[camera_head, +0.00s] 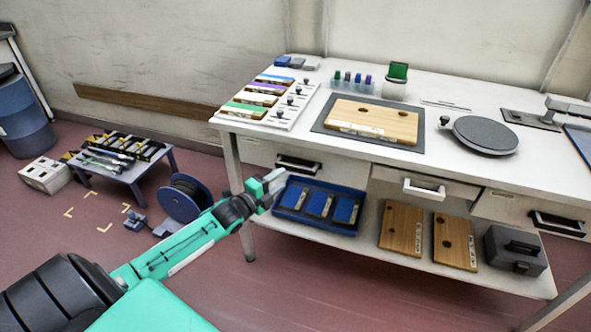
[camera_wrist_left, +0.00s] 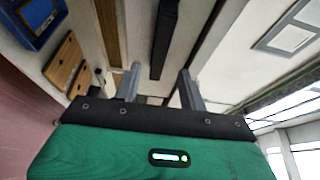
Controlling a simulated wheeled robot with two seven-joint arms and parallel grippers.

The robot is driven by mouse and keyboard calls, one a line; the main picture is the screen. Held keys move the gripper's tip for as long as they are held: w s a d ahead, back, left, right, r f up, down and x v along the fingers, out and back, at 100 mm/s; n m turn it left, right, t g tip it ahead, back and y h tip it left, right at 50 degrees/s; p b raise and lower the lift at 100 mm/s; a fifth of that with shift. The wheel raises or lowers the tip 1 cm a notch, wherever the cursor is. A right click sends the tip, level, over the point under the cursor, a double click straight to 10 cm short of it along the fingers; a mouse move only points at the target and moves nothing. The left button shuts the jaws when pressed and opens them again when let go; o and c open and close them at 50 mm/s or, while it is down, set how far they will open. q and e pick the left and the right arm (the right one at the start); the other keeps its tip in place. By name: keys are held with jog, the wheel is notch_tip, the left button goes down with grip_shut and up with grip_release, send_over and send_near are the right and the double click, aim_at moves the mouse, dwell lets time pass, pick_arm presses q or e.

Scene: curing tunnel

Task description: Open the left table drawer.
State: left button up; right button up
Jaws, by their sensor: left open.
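The left table drawer (camera_head: 262,152) is under the left part of the white table, its front looking flush with the frame. Its black handle (camera_head: 298,163) is on the front's right part. My left gripper (camera_head: 277,181) is open, just left of and below that handle in the head view. In the left wrist view, my open left gripper (camera_wrist_left: 160,84) has both fingers apart with nothing between the tips. A long dark bar (camera_wrist_left: 164,40) lies beyond them; it looks like the black handle, but I cannot be sure. My right gripper is not in view.
A middle drawer with a white handle (camera_head: 424,188) and a right drawer with a black handle (camera_head: 557,223) are alongside. On the lower shelf are a blue tray (camera_head: 300,222), wooden boards (camera_head: 401,228) and a grey case (camera_head: 515,251). A cable reel (camera_head: 184,197) stands on the floor.

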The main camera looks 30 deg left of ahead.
aim_at(294, 170)
pick_arm(q)
jog(key=shift+w+d, duration=0.2)
jog(key=shift+w, duration=1.1)
jog(key=shift+w+d, duration=0.25)
jog(key=shift+w, duration=1.05)
jog(key=shift+w+d, duration=0.2)
jog(key=shift+w, duration=1.1)
grip_shut()
